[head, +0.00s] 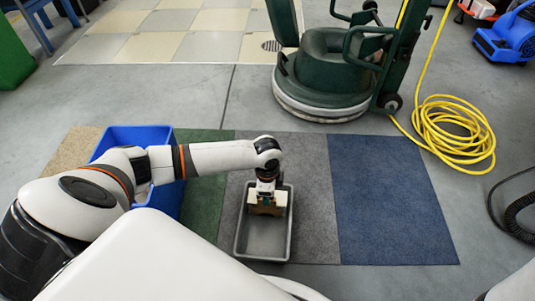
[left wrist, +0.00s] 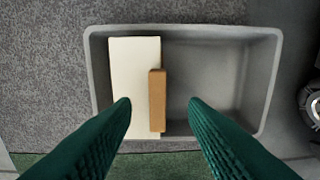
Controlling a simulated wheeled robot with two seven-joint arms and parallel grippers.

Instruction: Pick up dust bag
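A grey tray (head: 282,235) lies on the carpet tiles below my left gripper (head: 266,194). In the left wrist view, the tray (left wrist: 270,80) holds a flat cream block with a brown upright strip beside it, which looks like the dust bag (left wrist: 133,70). The brown strip (left wrist: 157,95) overlaps the cream part's right edge. My left gripper (left wrist: 158,103) is open, its green fingers on either side of the brown strip and apart from it. In the head view the gripper partly hides the bag. My right gripper is not in view.
A blue bin (head: 150,136) stands left of the tray, partly behind my arm. A green floor machine (head: 325,70) stands behind the carpet tiles, with a coiled yellow cable (head: 455,130) to its right. The blue carpet tile (head: 385,200) is clear.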

